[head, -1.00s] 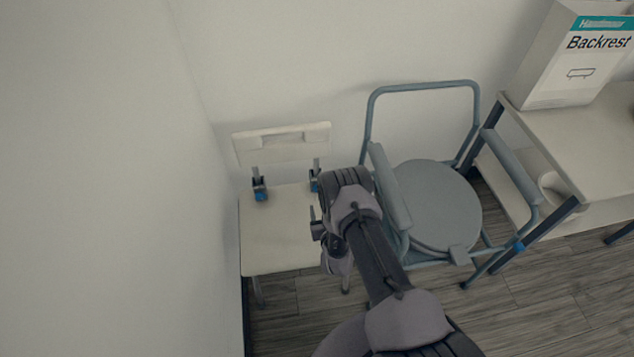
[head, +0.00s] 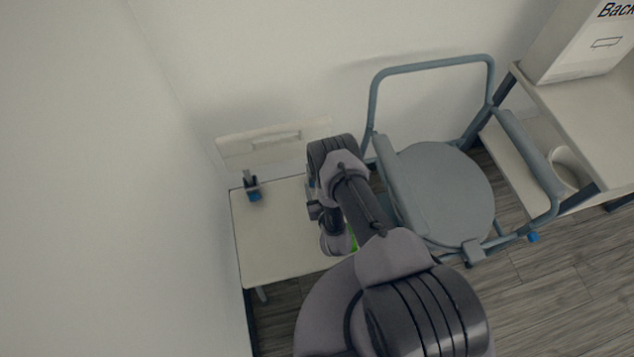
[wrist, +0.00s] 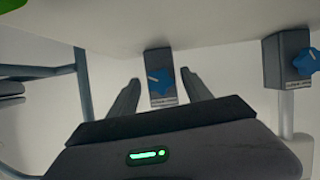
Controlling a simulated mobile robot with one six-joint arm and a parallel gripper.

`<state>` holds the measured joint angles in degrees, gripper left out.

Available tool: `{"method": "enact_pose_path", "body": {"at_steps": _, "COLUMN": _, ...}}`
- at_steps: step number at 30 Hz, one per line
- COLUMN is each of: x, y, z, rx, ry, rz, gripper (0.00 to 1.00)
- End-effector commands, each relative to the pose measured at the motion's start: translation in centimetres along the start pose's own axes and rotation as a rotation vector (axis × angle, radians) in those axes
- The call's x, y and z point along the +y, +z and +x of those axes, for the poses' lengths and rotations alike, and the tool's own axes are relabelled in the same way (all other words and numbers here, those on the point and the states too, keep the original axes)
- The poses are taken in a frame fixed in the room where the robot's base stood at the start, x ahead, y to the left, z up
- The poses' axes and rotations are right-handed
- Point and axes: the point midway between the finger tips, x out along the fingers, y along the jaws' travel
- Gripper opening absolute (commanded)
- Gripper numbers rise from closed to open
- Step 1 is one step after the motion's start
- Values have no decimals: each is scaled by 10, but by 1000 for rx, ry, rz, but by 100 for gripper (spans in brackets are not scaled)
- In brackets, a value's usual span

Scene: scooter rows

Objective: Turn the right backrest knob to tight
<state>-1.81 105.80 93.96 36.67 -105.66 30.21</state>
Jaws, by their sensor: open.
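The right backrest knob (wrist: 160,82) is blue and sits on a dark bracket. In the wrist view it lies between the two fingertips of my gripper (wrist: 160,78), which is open with a gap on each side of it. I cannot tell the depth between fingers and knob. In the head view my arm hides most of that bracket. The left knob (head: 254,195) is blue, on its own dark bracket, and it also shows at the right of the wrist view (wrist: 307,62). The white backrest (head: 265,146) stands behind the white seat (head: 270,235).
A grey-blue commode chair (head: 440,190) with armrests stands close to the right of my arm. A table (head: 605,120) with a Backrest box (head: 580,55) is at the far right. Walls close in behind and at the left.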

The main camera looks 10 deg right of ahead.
Motion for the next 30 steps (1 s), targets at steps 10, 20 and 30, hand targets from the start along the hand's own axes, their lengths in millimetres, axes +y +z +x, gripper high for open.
{"method": "enact_pose_path", "body": {"at_steps": 10, "x": 0, "y": 0, "z": 0, "rx": 0, "ry": 0, "rz": 0, "gripper": 8}}
{"method": "enact_pose_path", "body": {"at_steps": 20, "x": 1, "y": -2, "z": 0, "rx": 0, "ry": -14, "rz": 36, "gripper": 0}}
{"method": "enact_pose_path", "body": {"at_steps": 30, "x": 3, "y": -3, "z": 0, "rx": 2, "ry": -97, "rz": 236, "gripper": 0}}
